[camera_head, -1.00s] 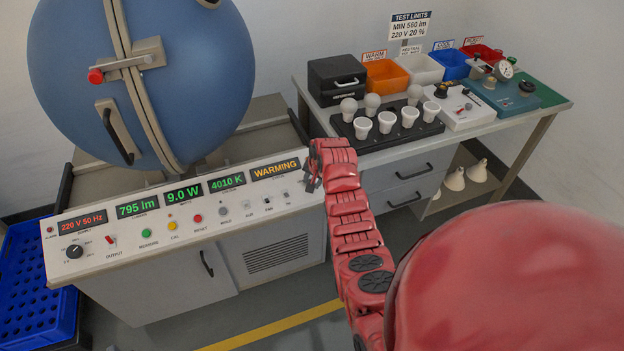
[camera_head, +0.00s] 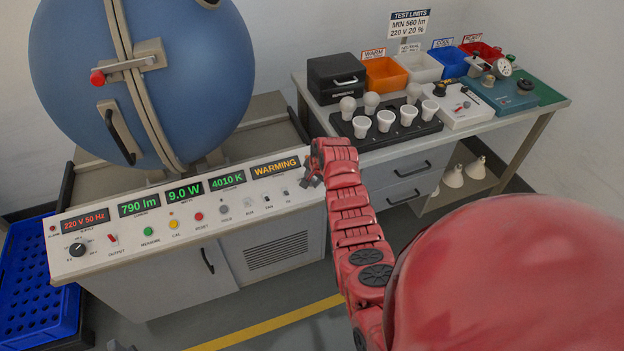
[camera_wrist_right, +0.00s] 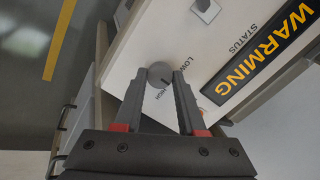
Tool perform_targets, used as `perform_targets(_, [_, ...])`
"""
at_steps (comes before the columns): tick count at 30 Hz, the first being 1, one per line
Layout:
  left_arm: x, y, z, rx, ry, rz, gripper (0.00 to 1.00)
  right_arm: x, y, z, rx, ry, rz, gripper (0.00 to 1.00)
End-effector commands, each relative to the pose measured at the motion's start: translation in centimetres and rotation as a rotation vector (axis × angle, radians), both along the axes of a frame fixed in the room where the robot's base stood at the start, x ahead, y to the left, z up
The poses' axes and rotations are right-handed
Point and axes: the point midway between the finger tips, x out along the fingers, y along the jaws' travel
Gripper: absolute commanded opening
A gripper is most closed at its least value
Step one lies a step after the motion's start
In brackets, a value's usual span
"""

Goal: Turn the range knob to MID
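In the right wrist view a round grey knob (camera_wrist_right: 160,74) sits on the white panel, with LOW and HIGH printed beside it. A short dark mark shows on its face, but I cannot read its exact setting. No MID label is readable. My right gripper (camera_wrist_right: 159,72) has one fingertip on each side of the knob; whether they press on it is unclear. In the head view my right gripper (camera_head: 314,172) is at the right end of the console panel (camera_head: 150,262) and hides this knob. My left gripper is not in view.
The WARMING display (camera_head: 275,169) is just beside my right gripper. Switches and buttons line the panel, with another black knob (camera_head: 77,249) at its left end. A blue sphere (camera_head: 190,80) stands behind. A bench with bulbs and bins (camera_head: 386,73) is to the right.

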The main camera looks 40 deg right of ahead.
Motion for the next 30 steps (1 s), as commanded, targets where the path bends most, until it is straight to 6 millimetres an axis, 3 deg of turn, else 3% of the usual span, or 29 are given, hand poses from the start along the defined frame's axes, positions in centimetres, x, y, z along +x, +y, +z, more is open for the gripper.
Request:
perform_targets(1, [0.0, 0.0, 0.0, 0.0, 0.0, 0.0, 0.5, -0.1, 0.0, -0.2, 0.001, 0.004, 0.0, 0.46])
perform_targets(5, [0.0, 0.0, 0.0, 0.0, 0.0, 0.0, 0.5, -0.1, 0.0, -0.1, 0.001, 0.003, 0.0, 0.69])
perform_targets(20, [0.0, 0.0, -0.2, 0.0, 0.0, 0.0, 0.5, -0.3, 0.0, 1.0, 0.0, -0.004, -0.001, 0.69])
perform_targets(30, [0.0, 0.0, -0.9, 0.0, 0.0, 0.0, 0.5, -2.2, 0.2, 5.4, -0.004, -0.006, 0.001, 0.69])
